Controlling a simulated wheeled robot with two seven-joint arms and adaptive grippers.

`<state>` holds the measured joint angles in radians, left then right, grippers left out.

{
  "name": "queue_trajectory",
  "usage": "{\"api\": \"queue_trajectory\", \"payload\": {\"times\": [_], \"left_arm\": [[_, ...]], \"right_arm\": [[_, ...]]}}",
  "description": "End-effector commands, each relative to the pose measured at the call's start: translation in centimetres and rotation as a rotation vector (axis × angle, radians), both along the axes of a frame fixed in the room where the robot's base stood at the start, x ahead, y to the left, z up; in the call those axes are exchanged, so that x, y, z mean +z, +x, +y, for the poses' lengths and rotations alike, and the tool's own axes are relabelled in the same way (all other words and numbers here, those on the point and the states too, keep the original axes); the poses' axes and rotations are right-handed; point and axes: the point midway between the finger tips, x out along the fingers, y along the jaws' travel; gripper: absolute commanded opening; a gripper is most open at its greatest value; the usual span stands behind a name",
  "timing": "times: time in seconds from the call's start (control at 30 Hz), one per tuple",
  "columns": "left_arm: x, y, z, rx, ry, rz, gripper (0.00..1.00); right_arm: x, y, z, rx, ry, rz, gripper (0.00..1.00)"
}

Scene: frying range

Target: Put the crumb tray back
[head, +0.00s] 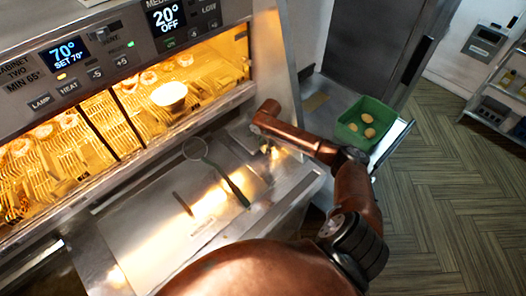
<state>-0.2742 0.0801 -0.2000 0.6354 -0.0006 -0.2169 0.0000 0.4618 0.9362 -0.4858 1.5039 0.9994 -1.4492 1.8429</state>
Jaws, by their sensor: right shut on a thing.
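My right gripper (269,150) points down at the right end of the metal counter, below the heated cabinet. It is small and partly hidden by my own wrist. It is shut on a thin metal piece that looks like the crumb tray (242,133); its outline blends into the steel around it, so I cannot tell how far it is in or out. My left gripper is not in view.
A skimmer (222,174) with a dark green handle lies across the metal counter (135,225). The lit cabinet above holds wire racks and a white bowl (170,95). A green crate (367,124) with several potato-like items stands at the right, beyond my right arm.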

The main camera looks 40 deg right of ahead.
Motion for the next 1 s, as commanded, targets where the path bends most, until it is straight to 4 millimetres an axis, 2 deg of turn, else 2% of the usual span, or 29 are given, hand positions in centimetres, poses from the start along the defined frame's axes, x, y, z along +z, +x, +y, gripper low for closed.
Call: {"api": "queue_trajectory", "payload": {"times": [0.07, 0.13, 0.2, 0.3, 0.6, 0.63, 0.87, 1.0], "left_arm": [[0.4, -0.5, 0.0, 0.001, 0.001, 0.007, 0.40], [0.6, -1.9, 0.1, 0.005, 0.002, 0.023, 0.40], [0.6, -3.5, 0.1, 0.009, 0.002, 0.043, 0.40], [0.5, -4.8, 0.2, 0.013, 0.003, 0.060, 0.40], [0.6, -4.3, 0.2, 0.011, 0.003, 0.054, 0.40], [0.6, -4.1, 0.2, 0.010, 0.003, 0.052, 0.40], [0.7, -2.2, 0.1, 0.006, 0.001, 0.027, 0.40], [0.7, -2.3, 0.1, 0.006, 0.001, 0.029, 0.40]], "right_arm": [[-1.1, 0.2, 0.0, -0.001, 0.001, 0.002, 0.00], [-2.0, 0.2, 0.0, 0.000, 0.001, 0.001, 0.00], [-2.6, 0.3, 0.0, 0.001, 0.000, -0.001, 0.00], [-3.1, 0.3, 0.0, 0.001, -0.001, -0.001, 0.00], [-3.4, 0.2, 0.0, 0.000, 0.000, 0.000, 0.00], [-3.5, 0.2, 0.0, 0.000, 0.000, 0.001, 0.28], [-3.4, 0.2, 0.0, 0.000, 0.000, 0.001, 0.44], [-3.4, 0.2, 0.0, 0.000, 0.000, 0.001, 0.45]]}}
